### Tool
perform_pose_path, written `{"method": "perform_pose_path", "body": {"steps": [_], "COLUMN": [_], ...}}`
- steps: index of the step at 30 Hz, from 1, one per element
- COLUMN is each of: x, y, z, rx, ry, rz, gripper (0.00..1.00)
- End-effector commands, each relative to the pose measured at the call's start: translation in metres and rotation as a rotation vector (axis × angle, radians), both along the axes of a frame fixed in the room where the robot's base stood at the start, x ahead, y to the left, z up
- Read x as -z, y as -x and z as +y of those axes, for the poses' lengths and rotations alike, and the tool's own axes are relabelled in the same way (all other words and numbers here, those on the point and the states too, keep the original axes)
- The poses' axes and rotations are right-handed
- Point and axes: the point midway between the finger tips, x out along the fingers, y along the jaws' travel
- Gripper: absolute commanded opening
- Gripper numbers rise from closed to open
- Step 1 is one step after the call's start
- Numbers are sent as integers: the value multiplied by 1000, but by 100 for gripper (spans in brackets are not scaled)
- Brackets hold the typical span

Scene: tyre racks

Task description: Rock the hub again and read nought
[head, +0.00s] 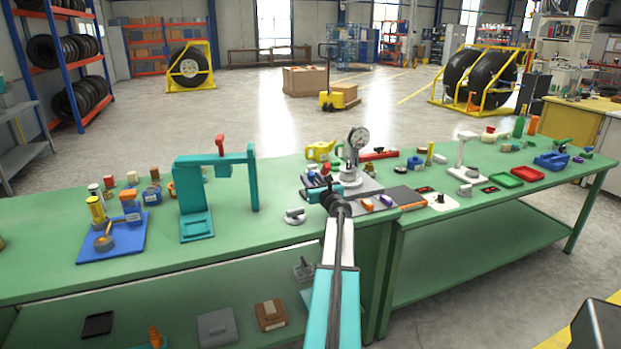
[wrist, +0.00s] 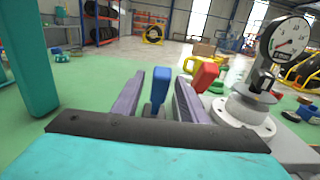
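The pale grey flanged hub (head: 349,178) stands upright on a grey plate on the green bench; it also shows right of my gripper in the wrist view (wrist: 246,108). A round white dial gauge (head: 359,138) is mounted above it. Its face shows larger in the wrist view (wrist: 289,40), with a red needle, but the value is too small to read surely. My gripper (wrist: 158,80) is open, its two fingers on either side of a blue upright piece (wrist: 159,86). I cannot tell whether they touch it. A red-topped lever (wrist: 205,72) stands beside the right finger.
A teal frame (head: 215,190) stands left of my gripper, with a blue tray (head: 112,245) beyond it. A dark flat plate (head: 404,196) lies right of the hub. Red (head: 503,177) and green trays lie farther right. Some bench top left of my gripper is bare.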

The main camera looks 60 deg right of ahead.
Motion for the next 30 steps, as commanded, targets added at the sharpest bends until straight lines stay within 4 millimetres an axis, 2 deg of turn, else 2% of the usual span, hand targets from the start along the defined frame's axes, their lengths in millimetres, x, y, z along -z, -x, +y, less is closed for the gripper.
{"method": "perform_pose_path", "body": {"steps": [6,18,19,26,30], "x": [0,0,0,0,0], "y": [-11,-13,-13,-12,-11], "z": [-9,-10,-10,-10,-6], "rx": [0,1,1,1,1], "ry": [1,0,0,0,0], "rz": [1,0,0,0,0], "gripper": [39,39,37,0,0]}}
